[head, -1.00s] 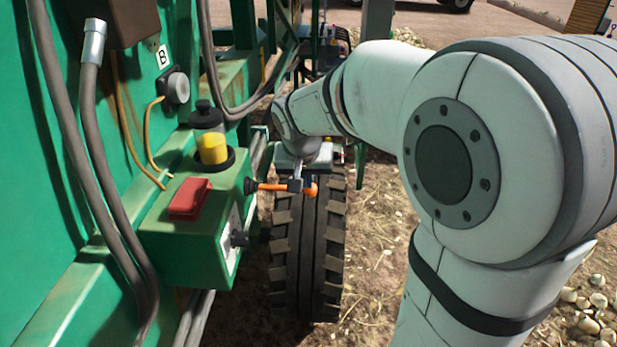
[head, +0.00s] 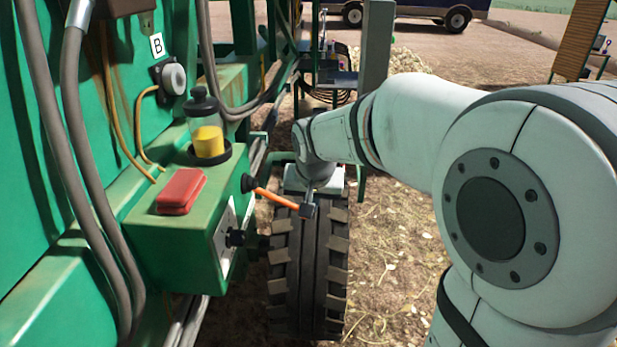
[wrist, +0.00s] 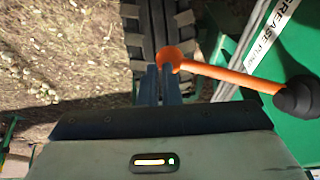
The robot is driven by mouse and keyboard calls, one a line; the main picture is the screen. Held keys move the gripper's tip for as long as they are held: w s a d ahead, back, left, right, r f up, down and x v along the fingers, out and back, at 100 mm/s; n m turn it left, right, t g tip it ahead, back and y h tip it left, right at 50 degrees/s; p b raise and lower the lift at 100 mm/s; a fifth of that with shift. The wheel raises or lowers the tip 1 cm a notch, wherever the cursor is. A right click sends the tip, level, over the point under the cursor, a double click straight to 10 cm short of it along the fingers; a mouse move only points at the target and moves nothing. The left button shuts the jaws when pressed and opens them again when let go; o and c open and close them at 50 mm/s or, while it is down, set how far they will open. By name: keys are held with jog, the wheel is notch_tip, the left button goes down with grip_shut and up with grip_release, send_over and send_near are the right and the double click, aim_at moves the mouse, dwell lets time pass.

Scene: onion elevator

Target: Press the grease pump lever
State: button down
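The orange grease pump lever (head: 277,199) sticks out from the green pump box (head: 165,232) and slopes down to the right in the head view. In the wrist view the lever (wrist: 230,77) runs from a black boot at right to a round orange knob (wrist: 168,58). My gripper (head: 308,210) is at the lever's outer end, hiding the knob in the head view. In the wrist view my gripper's fingers (wrist: 163,70) are together, with their tips against or right over the knob. Exact contact is hard to tell.
A red block (head: 181,190) and a clear reservoir with yellow grease (head: 207,140) sit on the pump box. A large tyre (head: 308,265) stands below my gripper. Grey hoses (head: 88,190) hang at left. Open dirt ground lies right of the tyre.

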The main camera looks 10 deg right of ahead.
jog(key=shift+s+f, duration=0.25)
jog(key=shift+f, duration=0.2)
jog(key=s+d+r, duration=0.2)
jog(key=r, duration=0.4)
jog(key=s+d+r+p, duration=0.1)
jog(key=s+d+r, duration=0.1)
jog(key=r, duration=0.5)
jog(key=shift+s, duration=0.55)
